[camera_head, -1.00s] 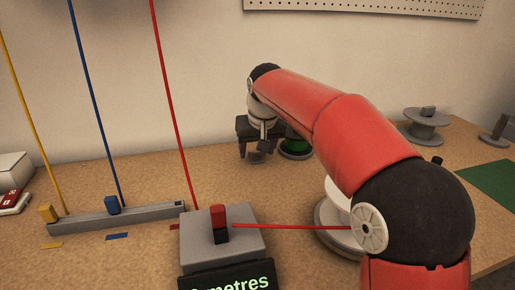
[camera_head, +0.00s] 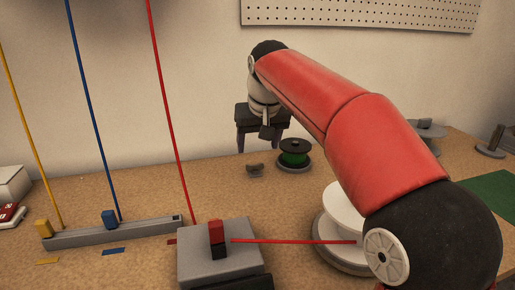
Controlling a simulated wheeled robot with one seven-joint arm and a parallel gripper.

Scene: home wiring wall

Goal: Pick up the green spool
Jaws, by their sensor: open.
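The green spool (camera_head: 294,155) stands upright on the workbench towards the back, with dark flanges and green winding between them. My gripper (camera_head: 258,148) is above and a little left of the spool, near the wall, pointing down with its fingers apart. It is open and empty, and it does not touch the spool. The spool is in plain view beside the fingers.
A grey rail (camera_head: 140,229) holds coloured wires. A grey spool (camera_head: 425,134) stands behind my arm.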

